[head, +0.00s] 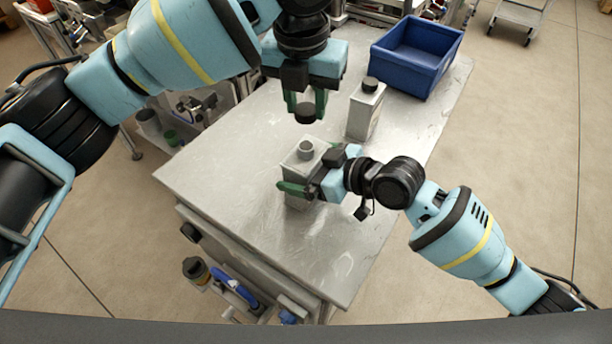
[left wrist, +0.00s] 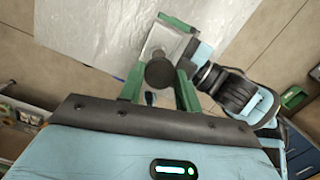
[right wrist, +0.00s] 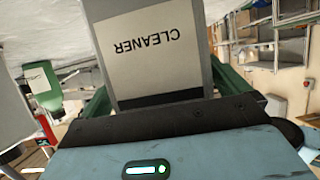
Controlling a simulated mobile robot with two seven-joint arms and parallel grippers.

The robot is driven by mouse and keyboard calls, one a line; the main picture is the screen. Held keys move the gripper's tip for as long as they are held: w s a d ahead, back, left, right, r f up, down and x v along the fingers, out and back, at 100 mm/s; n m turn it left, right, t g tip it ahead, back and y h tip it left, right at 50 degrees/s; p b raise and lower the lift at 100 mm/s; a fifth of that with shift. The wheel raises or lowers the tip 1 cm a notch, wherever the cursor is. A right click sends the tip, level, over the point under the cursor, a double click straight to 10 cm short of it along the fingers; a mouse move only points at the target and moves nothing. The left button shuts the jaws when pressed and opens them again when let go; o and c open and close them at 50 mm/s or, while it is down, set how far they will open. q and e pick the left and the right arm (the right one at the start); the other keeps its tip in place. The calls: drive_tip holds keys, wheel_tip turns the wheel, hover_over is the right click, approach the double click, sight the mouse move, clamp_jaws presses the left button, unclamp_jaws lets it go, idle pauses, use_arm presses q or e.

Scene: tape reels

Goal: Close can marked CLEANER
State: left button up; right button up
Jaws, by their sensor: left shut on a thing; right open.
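The can marked CLEANER (right wrist: 150,50) fills the middle of the right wrist view, its label upside down there. In the head view this grey can (head: 303,158) stands upright on the table with its round neck uncovered. My right gripper (head: 300,188) is open, with its green fingers at either side of the can; I cannot tell if they touch it. My left gripper (head: 306,104) is shut on a black cap (head: 305,116) and holds it above the can, apart from the neck. The cap (left wrist: 160,74) also shows between the fingers in the left wrist view.
A second can (head: 364,112) with a black cap on stands behind, to the right. A blue bin (head: 416,66) sits at the table's far right corner. The metal table (head: 225,170) is clear to the left and in front.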

drive_tip(key=c, duration=1.2)
use_arm(q)
hover_over(307, 145)
drive_tip(key=shift+s+a+f, duration=0.15)
drive_tip(key=shift+f, duration=2.35)
drive_tip(key=shift+f, duration=0.85)
drive_tip(key=shift+f, duration=0.6)
use_arm(e)
drive_tip(key=c, duration=0.5)
use_arm(q)
drive_tip(key=m, duration=0.6)
drive_tip(key=shift+g+h, duration=0.3)
